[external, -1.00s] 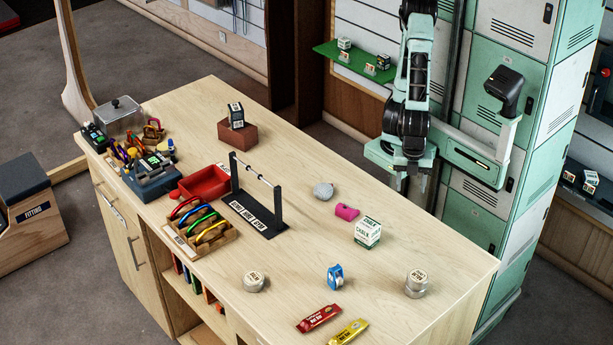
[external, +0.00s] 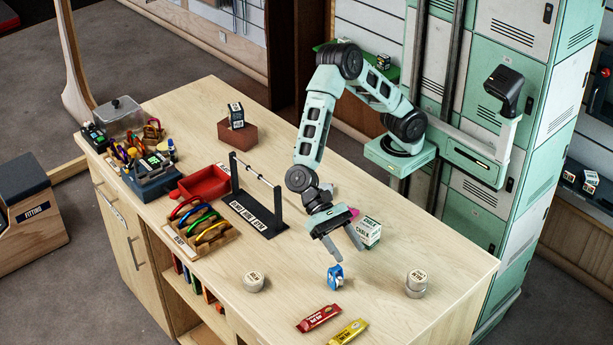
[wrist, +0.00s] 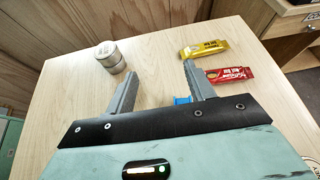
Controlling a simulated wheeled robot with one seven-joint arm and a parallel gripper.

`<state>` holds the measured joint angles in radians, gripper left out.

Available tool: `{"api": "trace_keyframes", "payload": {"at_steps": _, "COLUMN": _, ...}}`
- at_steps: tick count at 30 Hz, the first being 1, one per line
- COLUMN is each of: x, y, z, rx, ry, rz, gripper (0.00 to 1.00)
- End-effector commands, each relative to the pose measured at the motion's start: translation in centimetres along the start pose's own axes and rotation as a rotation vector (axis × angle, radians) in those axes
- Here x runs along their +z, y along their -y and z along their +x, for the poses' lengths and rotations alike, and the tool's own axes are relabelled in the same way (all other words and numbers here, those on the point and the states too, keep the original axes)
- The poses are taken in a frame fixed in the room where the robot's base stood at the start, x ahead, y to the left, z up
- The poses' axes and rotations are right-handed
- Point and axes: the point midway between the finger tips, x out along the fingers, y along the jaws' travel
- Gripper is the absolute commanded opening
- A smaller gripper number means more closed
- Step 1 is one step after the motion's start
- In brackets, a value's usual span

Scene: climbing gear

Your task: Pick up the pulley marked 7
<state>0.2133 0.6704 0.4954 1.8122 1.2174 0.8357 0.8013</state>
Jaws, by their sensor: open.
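A small blue pulley (external: 335,278) with a pale face stands on the table near its front edge; I cannot read its marking. In the wrist view only a blue bit of the pulley (wrist: 182,100) shows, beside the inner side of the right finger, with the rest hidden behind my gripper body. My gripper (external: 350,256) is open and empty, tilted down above the table just behind the pulley. In the wrist view its two fingers (wrist: 160,68) stand wide apart with bare wood between them.
The chalk box (external: 369,231) stands close beside my gripper. Round tins stand left (external: 253,282) and right (external: 415,284) of the pulley. Red (external: 319,318) and yellow (external: 348,333) bars lie in front. A black stand (external: 255,205) rises behind left. The right table corner is clear.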

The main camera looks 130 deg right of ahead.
Motion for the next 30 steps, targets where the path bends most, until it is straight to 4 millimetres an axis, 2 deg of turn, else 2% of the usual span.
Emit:
{"api": "trace_keyframes", "payload": {"at_steps": 1, "x": -0.3, "y": 1.4, "z": -0.5, "rx": -0.03, "ry": 0.029, "rz": 0.051, "gripper": 0.54}}
{"api": "trace_keyframes", "payload": {"at_steps": 5, "x": -0.9, "y": 2.7, "z": -0.8, "rx": -0.059, "ry": 0.061, "rz": 0.109, "gripper": 0.54}}
{"api": "trace_keyframes", "payload": {"at_steps": 17, "x": -4.8, "y": 2.3, "z": 1.2, "rx": -0.057, "ry": 0.059, "rz": 0.11, "gripper": 0.54}}
{"api": "trace_keyframes", "payload": {"at_steps": 21, "x": -7.0, "y": 2.1, "z": 2.2, "rx": -0.057, "ry": 0.058, "rz": 0.111, "gripper": 0.54}}
{"api": "trace_keyframes", "payload": {"at_steps": 24, "x": -6.5, "y": 2.2, "z": 3.9, "rx": -0.056, "ry": 0.06, "rz": 0.105, "gripper": 0.54}}
{"api": "trace_keyframes", "payload": {"at_steps": 30, "x": -6.6, "y": 2.3, "z": 5.1, "rx": -0.058, "ry": 0.058, "rz": 0.105, "gripper": 0.54}}
